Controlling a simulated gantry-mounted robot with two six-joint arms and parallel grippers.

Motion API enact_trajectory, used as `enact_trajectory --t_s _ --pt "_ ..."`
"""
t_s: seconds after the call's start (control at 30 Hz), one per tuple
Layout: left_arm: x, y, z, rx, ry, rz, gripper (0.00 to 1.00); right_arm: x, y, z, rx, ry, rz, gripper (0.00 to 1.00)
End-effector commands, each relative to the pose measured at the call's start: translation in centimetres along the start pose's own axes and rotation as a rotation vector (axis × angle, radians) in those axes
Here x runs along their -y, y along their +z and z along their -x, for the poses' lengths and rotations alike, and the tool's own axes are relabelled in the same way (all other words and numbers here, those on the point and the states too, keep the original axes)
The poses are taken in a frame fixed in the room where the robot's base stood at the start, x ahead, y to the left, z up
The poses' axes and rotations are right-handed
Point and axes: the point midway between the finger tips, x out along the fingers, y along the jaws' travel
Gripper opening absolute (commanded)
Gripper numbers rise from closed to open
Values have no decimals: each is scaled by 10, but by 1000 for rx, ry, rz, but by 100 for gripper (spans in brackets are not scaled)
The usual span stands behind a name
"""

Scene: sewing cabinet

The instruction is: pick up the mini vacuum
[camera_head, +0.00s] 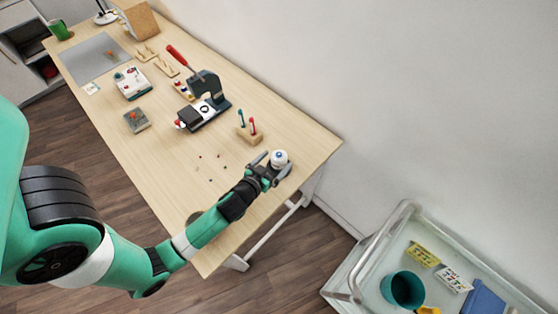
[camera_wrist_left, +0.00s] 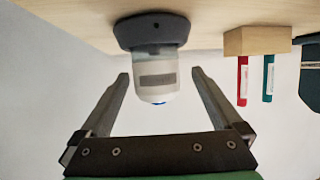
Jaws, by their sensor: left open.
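The mini vacuum (camera_head: 279,158) is a small white rounded body near the right end of the wooden table. In the left wrist view the picture is inverted, and the mini vacuum (camera_wrist_left: 155,82) shows its dark grey base against the tabletop. My left gripper (camera_head: 269,167) is open at the vacuum. In the wrist view the two fingers of the left gripper (camera_wrist_left: 160,76) lie either side of the white body, with visible gaps on both sides. My right gripper is not in view.
A wooden block (camera_head: 249,135) with a red and a teal tool stands close behind the vacuum, away from the table end. Small dark bits (camera_head: 224,166) lie on the tabletop. A cart (camera_head: 366,268) stands at lower right.

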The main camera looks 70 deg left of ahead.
Motion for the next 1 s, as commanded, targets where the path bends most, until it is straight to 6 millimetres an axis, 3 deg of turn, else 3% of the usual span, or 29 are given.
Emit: enact_trajectory --t_s 0.37,0.63,1.0 --pt "-4 2 -48 -1 -1 2 100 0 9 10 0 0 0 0" --pt "-4 1 -52 0 1 0 98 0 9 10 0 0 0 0" --pt "-4 1 -51 0 1 0 32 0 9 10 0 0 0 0"
